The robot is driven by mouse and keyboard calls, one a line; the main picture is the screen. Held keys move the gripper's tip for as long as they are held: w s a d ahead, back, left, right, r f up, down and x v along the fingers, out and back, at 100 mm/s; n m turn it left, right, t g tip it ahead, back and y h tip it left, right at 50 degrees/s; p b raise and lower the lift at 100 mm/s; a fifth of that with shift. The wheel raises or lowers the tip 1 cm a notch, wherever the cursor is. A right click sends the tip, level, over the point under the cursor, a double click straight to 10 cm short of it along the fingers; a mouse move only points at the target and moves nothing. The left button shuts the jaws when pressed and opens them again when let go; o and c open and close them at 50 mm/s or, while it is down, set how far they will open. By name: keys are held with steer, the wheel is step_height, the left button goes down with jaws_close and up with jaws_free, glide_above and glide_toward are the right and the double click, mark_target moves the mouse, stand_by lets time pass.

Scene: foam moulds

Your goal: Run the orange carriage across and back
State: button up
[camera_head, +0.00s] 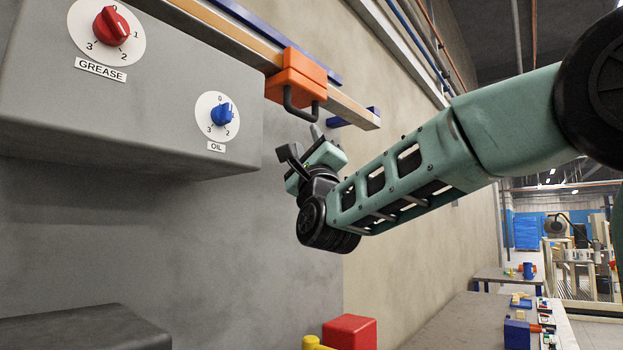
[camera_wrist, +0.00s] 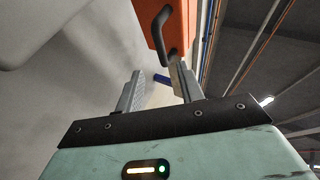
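The orange carriage (camera_head: 296,76) sits on a pale rail (camera_head: 345,107) along the wall, with a dark U-shaped handle (camera_head: 290,104) hanging from its lower front. In the wrist view the orange carriage (camera_wrist: 182,28) and its handle (camera_wrist: 161,30) are at the top centre. My gripper (camera_head: 315,131) is just below the handle, pointing up. In the wrist view its two fingers (camera_wrist: 158,72) stand apart with nothing between them. The right fingertip overlaps the handle's lower end in that view; I cannot tell whether they touch.
A grey box with a red GREASE knob (camera_head: 110,27) and a blue OIL knob (camera_head: 221,114) juts out left of the carriage. A blue stop (camera_head: 356,118) is near the rail's right end. A red block (camera_head: 349,332) is below. The rail right of the carriage looks clear.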

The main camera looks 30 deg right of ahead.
steer(key=b+v, duration=0.1)
steer(key=v, duration=0.4)
steer(key=shift+f+b, duration=0.1)
steer(key=shift+b, duration=0.25)
